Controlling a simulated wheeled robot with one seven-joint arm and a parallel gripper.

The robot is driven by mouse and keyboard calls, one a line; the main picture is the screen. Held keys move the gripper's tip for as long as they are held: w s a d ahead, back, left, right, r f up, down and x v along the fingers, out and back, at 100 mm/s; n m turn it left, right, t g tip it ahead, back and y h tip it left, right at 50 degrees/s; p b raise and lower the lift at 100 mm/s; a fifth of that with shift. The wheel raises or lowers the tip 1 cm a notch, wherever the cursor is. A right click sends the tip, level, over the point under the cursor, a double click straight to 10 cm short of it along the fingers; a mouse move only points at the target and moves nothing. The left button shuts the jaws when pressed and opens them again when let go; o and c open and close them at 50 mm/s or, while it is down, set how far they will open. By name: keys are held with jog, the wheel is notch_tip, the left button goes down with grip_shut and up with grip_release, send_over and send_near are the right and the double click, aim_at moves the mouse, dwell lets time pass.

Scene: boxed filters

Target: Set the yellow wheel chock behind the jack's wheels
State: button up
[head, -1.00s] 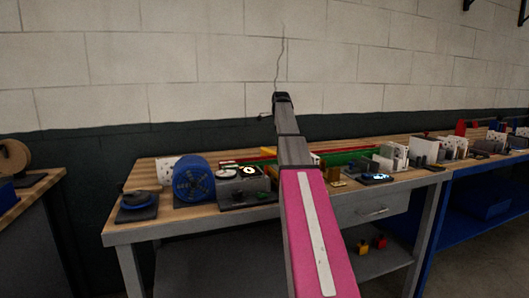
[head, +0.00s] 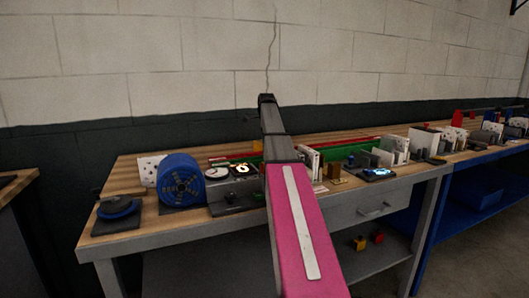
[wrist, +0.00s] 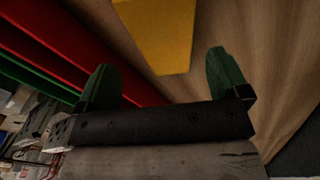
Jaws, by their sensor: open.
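In the wrist view, a flat-faced yellow piece (wrist: 158,35), which looks like the chock, lies ahead over a wood surface, cut off by the top edge. My gripper (wrist: 163,68) is open, its two green fingertips spread apart. The yellow piece shows beyond and between the tips, with nothing held. In the head view my pink and grey arm reaches over the bench; the fingers cannot be made out there. I cannot pick out the jack or its wheels for certain in either view.
A wood-topped bench (head: 133,191) holds a blue reel (head: 181,181), gauges and several boxed filters. Red (wrist: 68,55) and green rails run left of the gripper in the wrist view. A small yellow item (head: 360,243) and a red one (head: 377,237) sit on the lower shelf.

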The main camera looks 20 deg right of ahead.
jog(key=f, duration=0.3)
jog(key=w+f, duration=0.1)
jog(key=f, duration=0.1)
jog(key=shift+a, duration=0.25)
jog(key=c, duration=1.2)
jog(key=shift+c, duration=0.4)
jog(key=shift+r, duration=0.1)
